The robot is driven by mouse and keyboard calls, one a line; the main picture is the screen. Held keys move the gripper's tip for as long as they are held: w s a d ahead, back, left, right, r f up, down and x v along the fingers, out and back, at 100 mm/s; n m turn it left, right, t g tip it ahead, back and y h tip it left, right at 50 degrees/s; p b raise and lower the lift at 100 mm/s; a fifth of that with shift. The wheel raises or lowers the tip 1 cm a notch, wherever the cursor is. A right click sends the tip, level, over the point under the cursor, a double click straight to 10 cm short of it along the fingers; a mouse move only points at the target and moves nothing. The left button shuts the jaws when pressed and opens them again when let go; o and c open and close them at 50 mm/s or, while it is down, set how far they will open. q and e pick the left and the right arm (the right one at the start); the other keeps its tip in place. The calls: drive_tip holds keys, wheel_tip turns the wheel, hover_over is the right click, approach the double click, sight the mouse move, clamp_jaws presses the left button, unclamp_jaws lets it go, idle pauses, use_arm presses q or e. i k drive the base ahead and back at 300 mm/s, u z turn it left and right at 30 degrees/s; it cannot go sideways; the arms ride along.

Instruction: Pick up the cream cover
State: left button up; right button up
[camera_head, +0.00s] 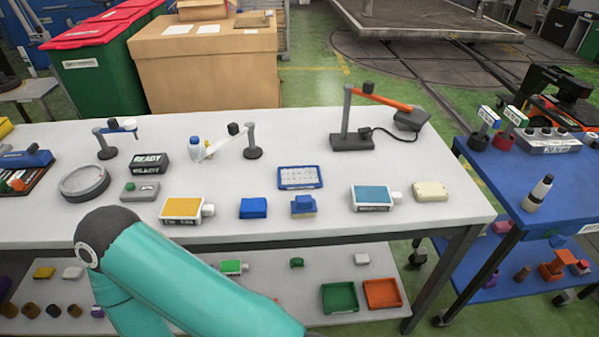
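The cream cover (431,191) is a small, pale, block-like piece lying on the right part of the white table (330,228). It sits just right of a white device with a blue top (372,197), with a small gap between them. Nothing hides the cover. A teal link of one of my arms crosses the lower left of the view, in front of the table's near edge. Neither of my grippers shows in this view.
A yellow-topped device (184,209), a blue box (253,208) and a blue-and-tan block (303,205) line the table front. A lamp-like stand (352,139) is behind the blue-topped device. A blue cart (553,207) stands at right. Table around the cover is clear.

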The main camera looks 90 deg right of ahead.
sight(434, 191)
drive_tip(key=z, duration=0.05)
drive_tip(key=k, duration=2.95)
drive_tip(key=z, duration=1)
drive_tip(key=i, duration=1.05)
